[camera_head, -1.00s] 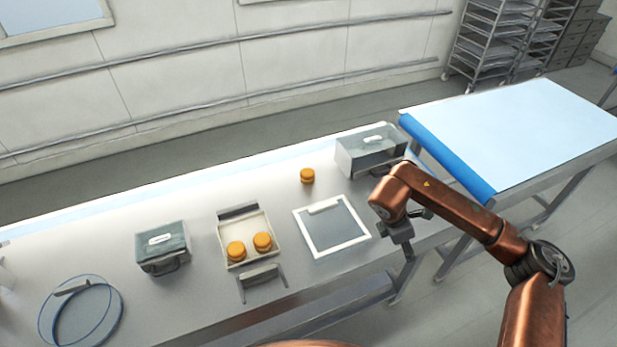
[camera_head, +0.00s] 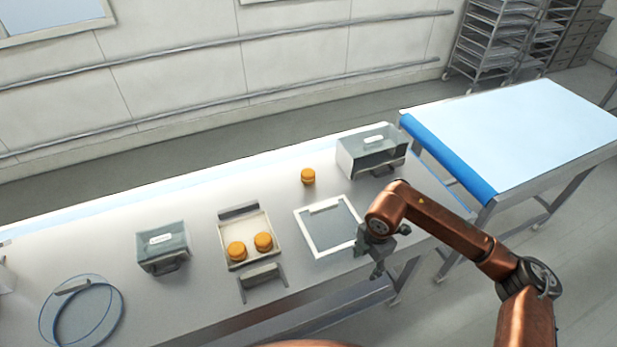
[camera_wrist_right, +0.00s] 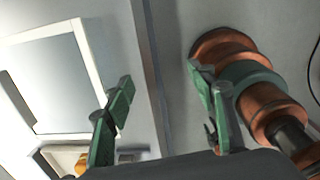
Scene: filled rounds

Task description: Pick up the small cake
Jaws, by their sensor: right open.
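Three round golden-brown cakes with a filling line show in the head view. One cake (camera_head: 308,176) stands alone on the table towards the back. Two others, a left cake (camera_head: 236,251) and a right cake (camera_head: 263,241), sit side by side in a shallow pale tray (camera_head: 232,221). My right gripper (camera_head: 378,268) is open and empty at the table's front edge, right of the tray and apart from all the cakes. In the right wrist view its two green fingers (camera_wrist_right: 160,85) stand wide apart with nothing between them. My left gripper is not in view.
A white-framed grey panel (camera_head: 351,246) lies between the tray and my right gripper. Lidded grey boxes stand left (camera_head: 163,262) and back right (camera_head: 351,160). A clear round hoop (camera_head: 45,322) lies at far left. A blue-edged table (camera_head: 540,130) stands at right.

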